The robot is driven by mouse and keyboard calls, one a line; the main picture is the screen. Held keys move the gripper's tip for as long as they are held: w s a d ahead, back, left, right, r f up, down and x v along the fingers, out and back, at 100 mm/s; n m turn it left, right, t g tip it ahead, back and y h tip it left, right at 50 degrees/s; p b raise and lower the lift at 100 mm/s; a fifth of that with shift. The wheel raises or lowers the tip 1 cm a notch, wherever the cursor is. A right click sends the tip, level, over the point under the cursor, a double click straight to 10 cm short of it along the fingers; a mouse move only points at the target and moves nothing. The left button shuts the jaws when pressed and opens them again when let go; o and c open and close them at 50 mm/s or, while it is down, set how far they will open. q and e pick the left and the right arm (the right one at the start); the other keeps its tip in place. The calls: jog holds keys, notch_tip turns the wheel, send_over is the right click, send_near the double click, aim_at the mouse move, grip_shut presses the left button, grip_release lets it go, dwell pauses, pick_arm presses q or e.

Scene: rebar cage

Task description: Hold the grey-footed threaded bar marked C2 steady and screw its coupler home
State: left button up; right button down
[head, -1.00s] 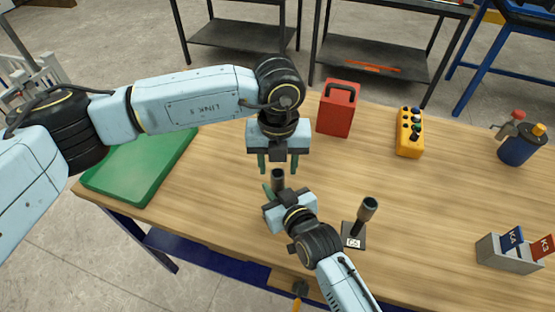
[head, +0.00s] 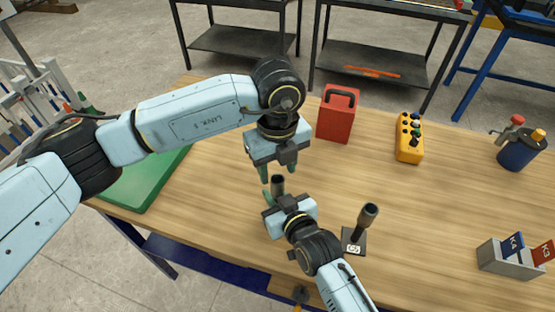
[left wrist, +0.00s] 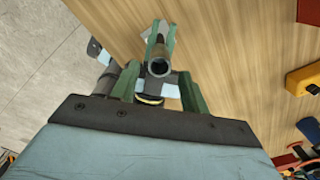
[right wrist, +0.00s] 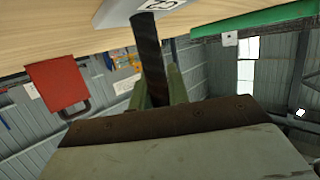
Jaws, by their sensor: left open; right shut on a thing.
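A dark upright threaded bar with a hollow coupler (head: 277,182) on top stands near the table's front. Its open end shows in the left wrist view (left wrist: 159,67). My right gripper (head: 275,198) is shut on this bar from the front. In the right wrist view the bar (right wrist: 149,55) rises from a light grey foot (right wrist: 118,10); its label is upside down and hard to read. My left gripper (head: 277,172) is open just above the coupler, its fingers on either side. Whether they touch it I cannot tell. A second bar (head: 362,224) with a labelled foot stands to the right.
A red box (head: 338,118) and a yellow button box (head: 410,138) stand behind. A grey holder (head: 505,262) with marked cards and a blue canister (head: 519,150) are at right. A green mat (head: 140,184) lies left, under my arm.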

aim_at(278, 186)
pick_arm(q)
jog(key=shift+f, duration=3.1)
grip_shut()
jog(key=m, duration=0.6)
jog(key=shift+m, duration=0.4)
jog(key=shift+o, duration=0.4)
grip_release()
jog(key=shift+r, duration=2.3)
